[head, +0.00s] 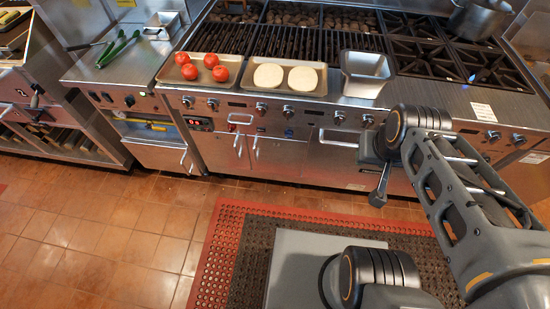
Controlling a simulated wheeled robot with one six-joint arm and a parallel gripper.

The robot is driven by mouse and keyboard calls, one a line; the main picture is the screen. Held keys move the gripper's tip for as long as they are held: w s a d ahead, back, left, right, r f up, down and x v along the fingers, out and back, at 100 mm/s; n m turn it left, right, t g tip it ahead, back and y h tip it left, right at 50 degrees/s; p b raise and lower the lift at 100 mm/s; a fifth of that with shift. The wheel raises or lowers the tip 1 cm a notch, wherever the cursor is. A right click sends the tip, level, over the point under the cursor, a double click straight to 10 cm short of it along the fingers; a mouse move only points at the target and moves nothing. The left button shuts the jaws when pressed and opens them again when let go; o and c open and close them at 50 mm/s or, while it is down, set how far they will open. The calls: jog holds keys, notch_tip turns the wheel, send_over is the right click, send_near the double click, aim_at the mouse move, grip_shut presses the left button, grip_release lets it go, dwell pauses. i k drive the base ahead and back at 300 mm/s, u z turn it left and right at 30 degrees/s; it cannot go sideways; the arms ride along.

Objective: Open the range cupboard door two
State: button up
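The range's steel cupboard front (278,158) is below the knob panel, in the middle of the head view. A left door (218,152) and a right door (285,165) meet there, with upright bar handles side by side near the seam. Both doors look closed. No number marks which one is door two. My gripper (378,196) hangs to the right of these handles, in front of the range front, and appears apart from them. Its fingers are small, dark and partly hidden by my arm, so their opening cannot be told.
A horizontal bar handle (337,140) is right of the doors. Trays with tomatoes (200,67) and round white pieces (286,77), and a steel pan (365,73), sit on the front ledge. A red-edged mat (222,250) lies on the floor. Tiled floor at left is clear.

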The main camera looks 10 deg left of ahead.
aim_at(268, 155)
jog(key=k, duration=0.5)
jog(key=u, duration=2.2)
jog(key=i, duration=1.35)
jog(key=z, duration=2.2)
